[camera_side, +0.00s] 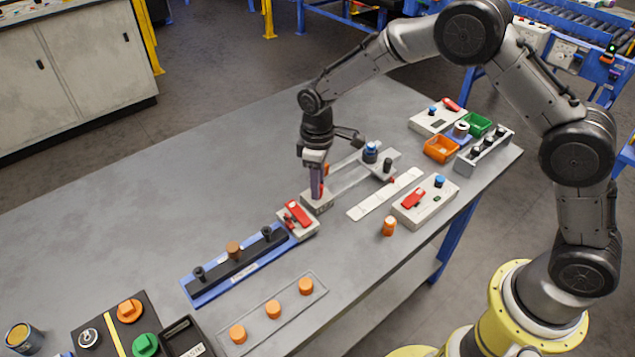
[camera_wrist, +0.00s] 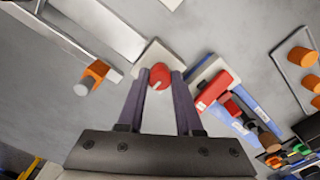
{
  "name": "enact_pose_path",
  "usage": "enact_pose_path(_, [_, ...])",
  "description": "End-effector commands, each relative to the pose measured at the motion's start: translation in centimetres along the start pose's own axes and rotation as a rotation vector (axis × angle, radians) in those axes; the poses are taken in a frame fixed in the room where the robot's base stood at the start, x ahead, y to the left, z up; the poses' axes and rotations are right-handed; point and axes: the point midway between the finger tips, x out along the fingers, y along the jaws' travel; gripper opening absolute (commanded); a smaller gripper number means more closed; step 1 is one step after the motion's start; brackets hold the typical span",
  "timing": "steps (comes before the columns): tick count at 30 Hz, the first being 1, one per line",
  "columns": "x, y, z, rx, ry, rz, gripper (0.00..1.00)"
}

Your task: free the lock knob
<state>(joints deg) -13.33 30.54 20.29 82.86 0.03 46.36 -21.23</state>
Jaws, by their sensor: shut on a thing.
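The lock knob (camera_wrist: 160,76) is a round red knob with a pale line mark, on a light grey block (camera_wrist: 150,54) in the wrist view. My gripper (camera_wrist: 160,82) is shut on it, with one dark finger on each side. In the side view my gripper (camera_side: 317,190) points straight down over the same block (camera_side: 318,205), at the near end of a pale slide frame (camera_side: 345,180).
A red-levered block (camera_side: 297,217) and a blue rail (camera_side: 225,275) with dark knobs lie close to the gripper. A blue-topped post (camera_side: 370,153), a white switch box (camera_side: 425,205) and an orange cylinder (camera_side: 389,226) stand to the right. The table's far left is clear.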

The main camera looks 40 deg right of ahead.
Motion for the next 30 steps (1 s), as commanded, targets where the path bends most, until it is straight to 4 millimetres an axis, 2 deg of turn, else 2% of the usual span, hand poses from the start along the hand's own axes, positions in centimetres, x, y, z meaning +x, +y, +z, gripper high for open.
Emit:
enact_pose_path(7, [-0.2, 0.0, -0.1, -0.003, 0.002, 0.002, 0.00])
enact_pose_path(8, [-0.2, 0.0, -0.1, -0.003, 0.002, 0.002, 0.36])
enact_pose_path(12, [-0.1, 0.0, -0.1, -0.002, 0.002, 0.002, 0.61])
enact_pose_path(13, [-0.1, 0.0, -0.1, -0.002, 0.002, 0.002, 0.64])
enact_pose_path(23, [-0.3, 0.0, -0.1, -0.001, 0.002, 0.001, 0.64])
enact_pose_path(26, [-1.2, 0.0, -0.1, -0.001, 0.003, 0.002, 0.64])
enact_pose_path(30, [-3.6, 0.0, -0.1, -0.001, 0.006, 0.003, 0.64])
